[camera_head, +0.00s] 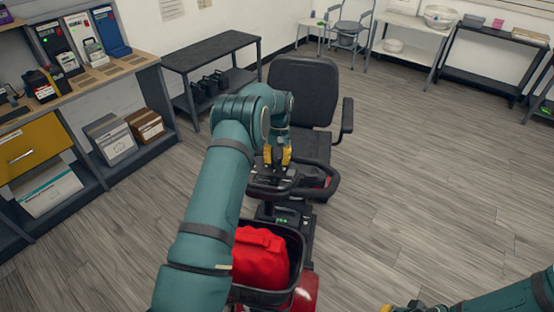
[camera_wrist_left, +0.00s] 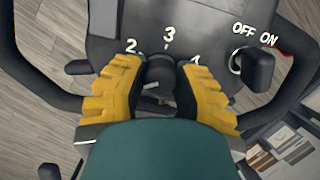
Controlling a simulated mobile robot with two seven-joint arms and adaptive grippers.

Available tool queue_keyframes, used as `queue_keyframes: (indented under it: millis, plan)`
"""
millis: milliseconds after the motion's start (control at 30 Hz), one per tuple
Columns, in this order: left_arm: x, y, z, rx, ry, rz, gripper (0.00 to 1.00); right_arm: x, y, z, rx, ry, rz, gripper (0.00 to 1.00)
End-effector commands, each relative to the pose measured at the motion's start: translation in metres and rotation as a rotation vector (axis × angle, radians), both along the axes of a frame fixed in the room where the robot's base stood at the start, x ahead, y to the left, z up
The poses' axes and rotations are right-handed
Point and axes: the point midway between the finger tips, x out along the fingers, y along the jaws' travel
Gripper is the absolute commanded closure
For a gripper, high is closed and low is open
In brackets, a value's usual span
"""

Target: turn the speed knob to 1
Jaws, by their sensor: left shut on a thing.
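The dark speed knob (camera_wrist_left: 160,72) sits on the scooter's black control panel (camera_wrist_left: 205,22) in the left wrist view. My left gripper (camera_wrist_left: 160,88) has its yellow fingers on both sides of the knob and is shut on it. The white numbers 2 and 3 show above the knob; another mark at its right is partly covered by a finger. I cannot tell where the knob points. In the head view my left gripper (camera_head: 277,156) is down at the scooter's tiller. My right gripper (camera_head: 405,308) is cut off at the bottom edge.
An OFF/ON switch (camera_wrist_left: 258,70) stands right of the knob, and looped handlebars flank the panel. The scooter has a black seat (camera_head: 303,90) behind and a basket with a red bag (camera_head: 260,258) in front. Shelves (camera_head: 85,160) stand at left; floor at right is clear.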

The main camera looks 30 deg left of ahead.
Motion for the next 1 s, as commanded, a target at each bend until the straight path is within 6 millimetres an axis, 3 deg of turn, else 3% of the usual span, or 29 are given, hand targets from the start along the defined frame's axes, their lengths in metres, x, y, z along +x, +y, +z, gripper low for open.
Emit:
queue_keyframes:
  millis: [267, 300, 400, 767, 1000]
  plan:
    - [0.000, 0.000, 0.000, 0.000, -0.001, 0.001, 1.00, 0.000, 0.000, 0.000, 0.000, 0.000, 0.000, 1.00]
    - [0.000, 0.000, 0.000, 0.000, -0.001, 0.001, 0.64, 0.000, 0.000, 0.000, 0.000, 0.000, 0.000, 1.00]
    - [0.000, 0.000, 0.000, -0.001, 0.000, 0.001, 0.36, 0.000, 0.000, 0.000, 0.000, 0.000, 0.000, 1.00]
    - [0.001, 0.001, 0.003, 0.000, -0.001, 0.000, 0.36, 0.000, 0.000, 0.000, 0.000, 0.000, 0.000, 1.00]
    - [0.011, 0.005, 0.035, 0.002, -0.006, 0.000, 0.36, 0.000, 0.000, 0.000, 0.000, 0.000, 0.000, 1.00]
